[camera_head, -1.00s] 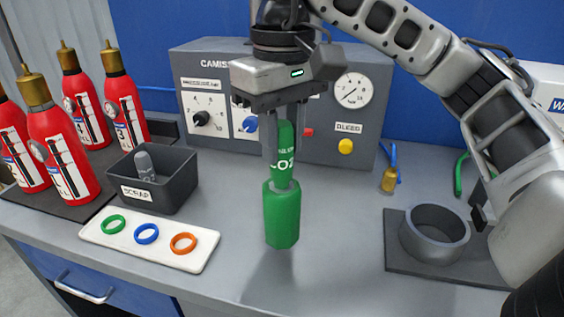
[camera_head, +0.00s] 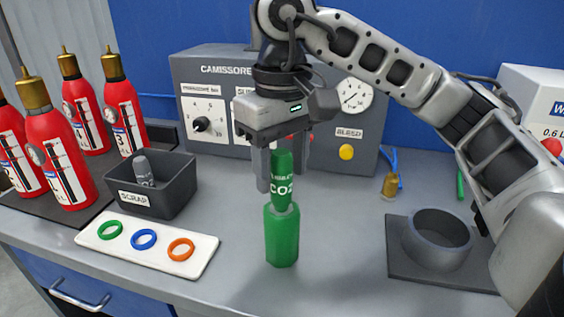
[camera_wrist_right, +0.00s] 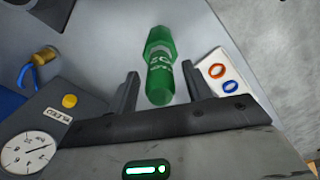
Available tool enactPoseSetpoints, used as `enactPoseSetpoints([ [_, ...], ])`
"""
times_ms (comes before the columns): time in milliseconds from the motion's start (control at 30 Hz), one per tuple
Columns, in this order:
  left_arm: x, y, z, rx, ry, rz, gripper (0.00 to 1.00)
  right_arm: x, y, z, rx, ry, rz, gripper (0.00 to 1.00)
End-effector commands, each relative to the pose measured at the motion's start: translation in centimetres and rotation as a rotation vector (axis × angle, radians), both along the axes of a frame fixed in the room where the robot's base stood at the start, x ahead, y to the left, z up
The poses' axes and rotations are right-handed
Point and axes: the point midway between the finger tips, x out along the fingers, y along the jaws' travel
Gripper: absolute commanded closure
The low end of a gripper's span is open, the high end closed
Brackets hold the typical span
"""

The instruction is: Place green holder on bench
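The green holder (camera_head: 282,236) stands upright on the grey bench (camera_head: 335,255), in front of the regulator panel. A green CO2 cartridge (camera_head: 282,182) stands upright in its top. In the right wrist view, the cartridge (camera_wrist_right: 160,82) and the holder (camera_wrist_right: 160,40) show beyond the fingers. My left gripper is out of view.
A white tray with three rings (camera_head: 200,262) and a dark scrap bin (camera_head: 165,200) are to the left. Red extinguishers (camera_head: 62,160) stand beyond them. A dark round cup (camera_head: 437,250) on a plate is to the right. The grey panel (camera_head: 225,100) stands behind.

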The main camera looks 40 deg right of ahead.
Motion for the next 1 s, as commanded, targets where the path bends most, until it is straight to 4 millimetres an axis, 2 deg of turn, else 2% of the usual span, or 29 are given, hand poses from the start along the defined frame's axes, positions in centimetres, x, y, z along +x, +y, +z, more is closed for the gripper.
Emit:
enactPoseSetpoints([
  [200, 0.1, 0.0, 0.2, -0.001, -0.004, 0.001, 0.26, 0.0, 0.0, 0.1, 0.000, 0.000, 0.000, 0.51],
  [333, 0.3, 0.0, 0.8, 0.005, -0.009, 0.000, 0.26, 0.0, 0.0, 1.1, 0.000, -0.004, 0.000, 0.51],
  [567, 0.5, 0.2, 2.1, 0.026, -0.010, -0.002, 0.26, 0.0, 0.0, 5.8, 0.000, -0.006, -0.001, 0.51],
  [733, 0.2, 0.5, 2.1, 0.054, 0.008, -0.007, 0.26, 0.0, 0.0, 9.4, 0.000, -0.005, 0.000, 0.51],
  [900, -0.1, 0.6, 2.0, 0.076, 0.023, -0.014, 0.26, 0.0, 0.0, 11.6, -0.001, -0.002, 0.000, 0.51],
  [1000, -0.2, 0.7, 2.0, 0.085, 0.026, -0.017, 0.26, 0.0, 0.0, 12.2, -0.001, -0.001, 0.000, 0.51],
])
